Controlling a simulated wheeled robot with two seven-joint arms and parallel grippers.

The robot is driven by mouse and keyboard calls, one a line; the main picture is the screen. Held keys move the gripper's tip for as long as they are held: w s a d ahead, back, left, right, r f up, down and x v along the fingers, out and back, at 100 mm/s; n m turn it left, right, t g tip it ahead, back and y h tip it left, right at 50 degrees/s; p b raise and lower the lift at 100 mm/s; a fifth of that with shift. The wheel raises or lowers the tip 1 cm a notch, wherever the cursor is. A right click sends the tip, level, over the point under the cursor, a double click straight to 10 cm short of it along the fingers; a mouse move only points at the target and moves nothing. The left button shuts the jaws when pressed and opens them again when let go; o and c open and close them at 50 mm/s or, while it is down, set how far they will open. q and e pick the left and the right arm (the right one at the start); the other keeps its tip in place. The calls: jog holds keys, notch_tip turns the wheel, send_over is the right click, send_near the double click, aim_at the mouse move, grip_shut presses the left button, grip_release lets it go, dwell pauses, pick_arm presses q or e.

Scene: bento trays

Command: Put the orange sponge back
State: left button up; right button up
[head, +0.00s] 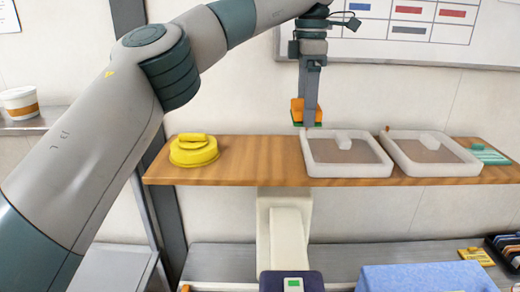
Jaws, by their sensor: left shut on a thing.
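My left gripper (310,122) points down from the top of the head view and is shut on the orange sponge (297,112). The sponge is orange with a green lower edge. It is held just above the wooden shelf, near the back left corner of the left bento tray (305,160). The gripper's fingers hide part of the sponge. My right gripper is not in the view.
A yellow round object (194,152) sits at the shelf's (250,160) left end. A second tray (432,170) and a green item (489,154) are to the right. Bare wood lies between the yellow object and the left tray. A blue cloth-like object (425,278) lies below.

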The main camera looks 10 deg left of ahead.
pick_arm(q)
jog(key=p, duration=0.4)
send_over(260, 161)
jog(key=f, duration=0.5)
jog(key=shift+w+d+f, duration=0.1)
jog(key=shift+w+f, duration=0.1)
jog(key=shift+f, duration=0.05)
jog(key=shift+s+a+f, duration=0.1)
jog(key=shift+a+f, duration=0.2)
jog(key=shift+d, duration=0.15)
jog(key=shift+f+p, duration=0.55)
jog(key=shift+f, duration=0.05)
jog(key=shift+f+p, duration=0.65)
jog(key=shift+f, duration=0.8)
